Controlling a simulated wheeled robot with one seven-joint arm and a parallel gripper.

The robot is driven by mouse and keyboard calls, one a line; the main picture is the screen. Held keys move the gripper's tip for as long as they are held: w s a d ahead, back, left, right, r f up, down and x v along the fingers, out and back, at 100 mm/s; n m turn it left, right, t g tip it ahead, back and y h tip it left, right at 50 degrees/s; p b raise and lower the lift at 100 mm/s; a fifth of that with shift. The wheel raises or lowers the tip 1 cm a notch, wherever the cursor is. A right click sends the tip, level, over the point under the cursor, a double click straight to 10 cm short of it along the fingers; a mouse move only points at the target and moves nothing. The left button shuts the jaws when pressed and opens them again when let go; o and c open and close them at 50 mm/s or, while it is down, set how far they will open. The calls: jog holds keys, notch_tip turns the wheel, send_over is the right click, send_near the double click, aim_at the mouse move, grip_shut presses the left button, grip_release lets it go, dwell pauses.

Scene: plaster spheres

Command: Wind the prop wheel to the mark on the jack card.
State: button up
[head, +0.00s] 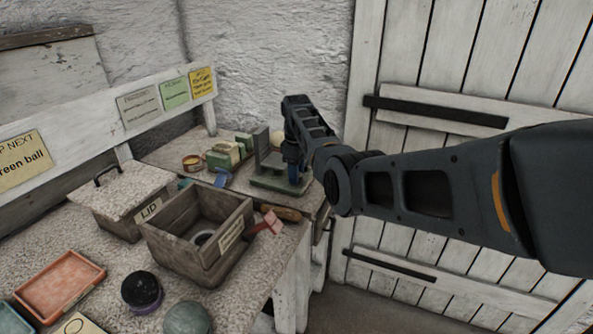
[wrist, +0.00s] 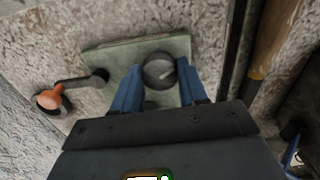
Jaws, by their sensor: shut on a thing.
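In the wrist view a dark round knob (wrist: 158,68) with a pale pointer line sits on a pale green plate (wrist: 125,52). I take it to be the prop wheel. My gripper (wrist: 159,82) has its two blue fingers on either side of the knob, shut on it. In the head view my gripper (head: 293,175) points down at the green stand (head: 275,183) at the bench's far right end, hiding the knob. Small cards hang on the rail: grey (head: 139,106), green (head: 175,93) and yellow (head: 202,82). I cannot read which is the jack card.
An open wooden box (head: 185,243), a lidded box (head: 110,215), a red tray (head: 62,283), a dark round item (head: 141,290) and a grey-green ball (head: 187,318) stand on the bench. A plank door (head: 470,80) is right.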

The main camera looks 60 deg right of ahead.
jog(key=m, duration=0.4)
jog(key=shift+p, duration=0.3)
jog(key=shift+m, duration=2.1)
jog(key=o, duration=0.8)
jog(key=shift+r, duration=3.9)
